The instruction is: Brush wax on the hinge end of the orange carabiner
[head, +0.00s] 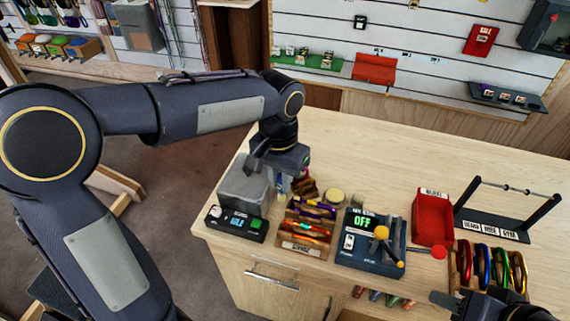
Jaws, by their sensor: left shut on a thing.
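My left gripper (283,180) points down over the left part of the bench, beside the grey block. It is shut on a slim, pale object, mostly hidden by the fingers; I cannot tell for sure what it is. An orange carabiner (305,232) lies among other coloured ones in a wooden tray (302,249) just in front of this gripper; its hinge end is too small to make out. A round pale-yellow tin (335,195), possibly the wax, stands right of the gripper. My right gripper (447,301) is at the lower right edge, partly cut off; its opening is unclear.
A grey block (243,187) and a dark display box (237,224) stand at the bench's left edge. A blue device reading OFF (370,240), a red bin (432,218), a black bar stand (507,209) and racked carabiners (490,266) fill the right. The bench behind is clear.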

